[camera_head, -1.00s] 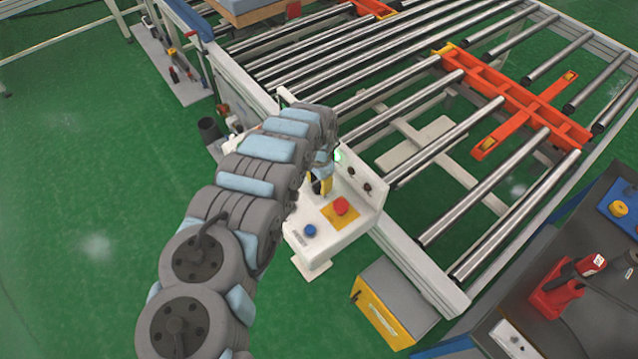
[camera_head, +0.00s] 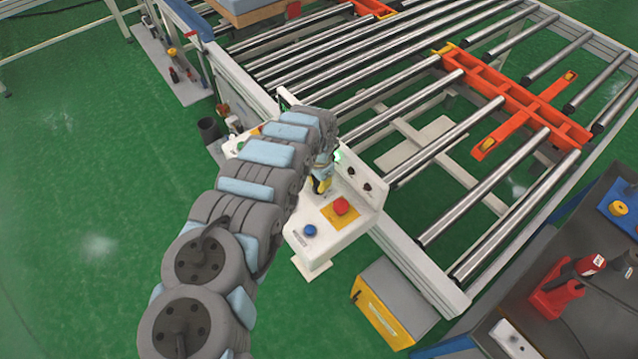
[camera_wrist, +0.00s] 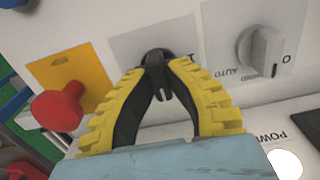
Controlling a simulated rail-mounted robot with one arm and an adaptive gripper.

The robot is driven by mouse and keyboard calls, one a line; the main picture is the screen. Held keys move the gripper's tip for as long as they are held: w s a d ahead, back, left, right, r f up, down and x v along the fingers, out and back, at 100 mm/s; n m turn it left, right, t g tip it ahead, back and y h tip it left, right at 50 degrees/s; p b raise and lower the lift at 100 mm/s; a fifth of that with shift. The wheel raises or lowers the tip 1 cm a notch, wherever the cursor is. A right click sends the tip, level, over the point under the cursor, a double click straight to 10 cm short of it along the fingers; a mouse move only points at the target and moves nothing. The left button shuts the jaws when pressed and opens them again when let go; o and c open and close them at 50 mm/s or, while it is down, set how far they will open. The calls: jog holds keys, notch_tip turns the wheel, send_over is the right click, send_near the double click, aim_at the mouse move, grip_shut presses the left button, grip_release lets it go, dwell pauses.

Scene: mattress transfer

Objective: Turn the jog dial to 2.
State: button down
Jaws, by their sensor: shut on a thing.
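The white control panel (camera_head: 338,232) stands at the near end of the roller conveyor. In the wrist view, a small dark knob (camera_wrist: 157,54) sits on a white label plate (camera_wrist: 129,43) on the panel. My gripper (camera_wrist: 158,72), with yellow and black fingers, is shut on this knob, and the fingertips cover part of it. Part of a printed mark shows at the plate's right; the full scale and the knob's setting cannot be read. In the head view, my gripper (camera_head: 320,184) is over the panel, partly hidden by my arm.
A red mushroom button (camera_wrist: 58,108) on a yellow plate (camera_wrist: 77,80) is left of my fingers. A grey selector (camera_wrist: 260,52) marked AUTO is to their right. A blue button (camera_head: 310,230) is on the panel's near part. A yellow-grey box (camera_head: 395,302) stands on the floor.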

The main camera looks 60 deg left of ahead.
aim_at(319, 183)
jog(key=shift+n, duration=0.3)
jog(key=n, duration=0.3)
jog(key=shift+w+d+f, duration=0.1)
jog(key=shift+f, duration=0.05)
jog(key=shift+n+b, duration=0.3)
jog(key=shift+n, duration=2.3)
jog(key=c, duration=1)
grip_release()
jog(key=shift+c, duration=0.2)
notch_tip(319, 183, up, 12)
